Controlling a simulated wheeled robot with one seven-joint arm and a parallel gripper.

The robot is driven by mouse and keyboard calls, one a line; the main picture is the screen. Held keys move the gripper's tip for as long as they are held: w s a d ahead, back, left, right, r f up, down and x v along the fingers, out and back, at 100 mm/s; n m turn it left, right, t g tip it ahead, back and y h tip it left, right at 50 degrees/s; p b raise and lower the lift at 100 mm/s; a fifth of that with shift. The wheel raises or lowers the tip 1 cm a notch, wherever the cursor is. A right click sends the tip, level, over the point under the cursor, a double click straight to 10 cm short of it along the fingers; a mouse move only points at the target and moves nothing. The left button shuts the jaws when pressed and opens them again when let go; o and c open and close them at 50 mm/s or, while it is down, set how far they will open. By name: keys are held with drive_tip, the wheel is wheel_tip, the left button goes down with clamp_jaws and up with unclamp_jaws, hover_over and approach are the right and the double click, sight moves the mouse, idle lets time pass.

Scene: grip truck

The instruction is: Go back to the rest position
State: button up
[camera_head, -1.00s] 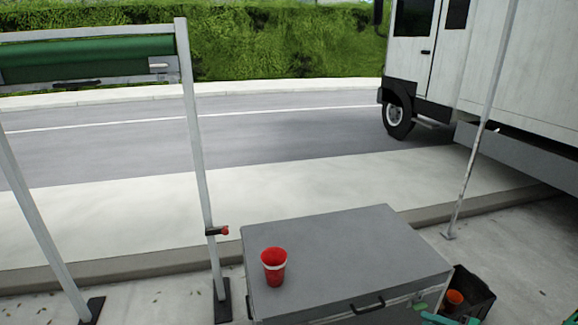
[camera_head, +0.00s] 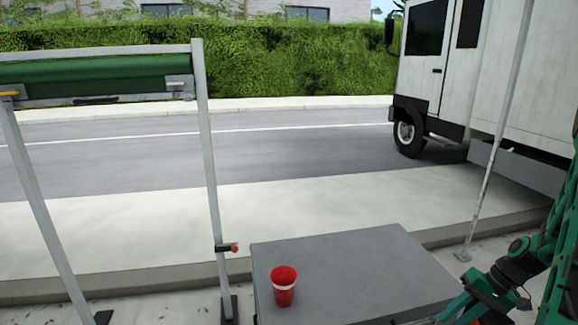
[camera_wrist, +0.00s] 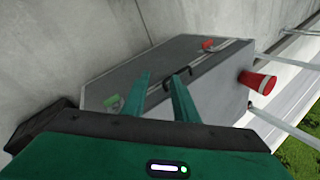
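A red cup with a white band (camera_head: 284,287) stands upright on the left part of a grey case top (camera_head: 350,262). The cup also shows at the right in the wrist view (camera_wrist: 257,82). My green arm is folded at the right edge of the head view, with its lower end cut off by the frame. In the wrist view my gripper (camera_wrist: 161,80) has its two green fingers apart, with nothing between them. The fingers appear in front of the grey case (camera_wrist: 218,75), and I see no contact with it.
A metal frame with a green roll (camera_head: 100,80) stands at the left, and a thin pole (camera_head: 497,140) at the right. A white truck (camera_head: 500,70) is parked on the road behind. The case top around the cup is clear.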

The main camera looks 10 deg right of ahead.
drive_tip(key=s+a+r+h, duration=0.1)
drive_tip(key=s+a+r, duration=0.2)
drive_tip(key=s+r, duration=0.3)
drive_tip(key=s+a+r+m+g+h, duration=0.1)
drive_tip(key=s+a+r+h, duration=0.1)
drive_tip(key=s+a+r, duration=0.2)
drive_tip(key=s+a+r+h, duration=0.2)
drive_tip(key=s+a+r, duration=0.1)
drive_tip(key=s+r, duration=0.6)
wheel_tip(320, 180, up, 2)
drive_tip(key=shift+a+r+g, duration=0.1)
drive_tip(key=shift+a+g, duration=0.2)
drive_tip(key=shift+s, duration=0.1)
